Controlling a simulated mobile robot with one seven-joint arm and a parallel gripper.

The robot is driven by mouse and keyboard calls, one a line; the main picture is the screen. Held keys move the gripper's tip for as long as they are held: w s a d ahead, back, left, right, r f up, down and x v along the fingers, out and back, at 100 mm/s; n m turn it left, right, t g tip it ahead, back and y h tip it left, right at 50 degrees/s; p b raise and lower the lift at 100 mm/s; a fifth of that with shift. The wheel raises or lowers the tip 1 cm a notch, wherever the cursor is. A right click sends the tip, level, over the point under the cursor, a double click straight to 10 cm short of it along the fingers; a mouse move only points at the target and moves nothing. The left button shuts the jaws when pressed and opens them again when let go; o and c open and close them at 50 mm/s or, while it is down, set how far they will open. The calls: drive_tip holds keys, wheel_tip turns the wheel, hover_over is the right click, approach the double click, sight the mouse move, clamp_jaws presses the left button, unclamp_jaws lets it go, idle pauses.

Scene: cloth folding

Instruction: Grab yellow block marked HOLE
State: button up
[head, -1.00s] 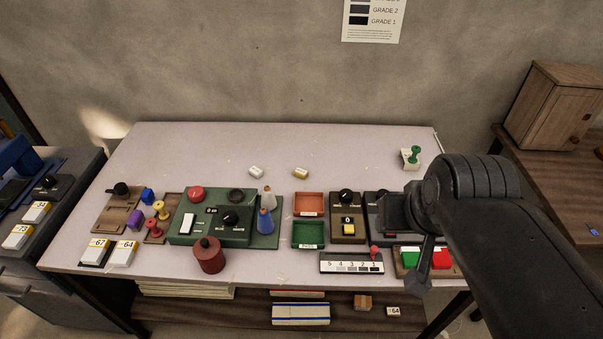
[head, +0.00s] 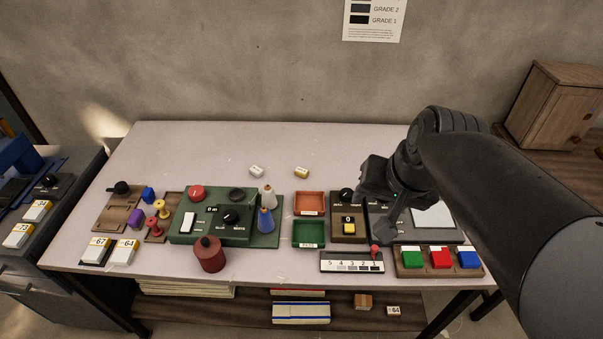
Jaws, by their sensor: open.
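A small yellow block (head: 301,172) lies at the back middle of the table, right of a similar white block (head: 256,171). Any marking on the yellow block is too small to read. My gripper (head: 378,212) is open, over the right part of the table, to the right of and nearer than the yellow block. I see nothing between its fingers. The fingers are partly hidden by my own wrist.
Below the yellow block stand an orange tray (head: 309,204), a green tray (head: 308,233) and a brown device with a yellow button (head: 348,229). A green machine (head: 180,228) with bottles is at left. The table around the small blocks is clear.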

drive_tip(key=w+a+f+m+g+y, duration=0.25)
drive_tip(key=w+a+m, duration=0.3)
drive_tip(key=w, duration=0.65)
drive_tip(key=m+t+y, duration=0.4)
drive_tip(key=m+y, duration=0.4)
drive_tip(key=m, duration=0.8)
hover_over(305, 172)
drive_tip(key=s+d, duration=0.2)
drive_tip(key=d, duration=0.2)
wheel_tip(305, 172, down, 23)
wheel_tip(305, 172, down, 6)
drive_tip(key=shift+d, duration=0.1)
drive_tip(key=x, duration=0.5)
drive_tip(key=shift+f, duration=0.1)
drive_tip(key=c, duration=1)
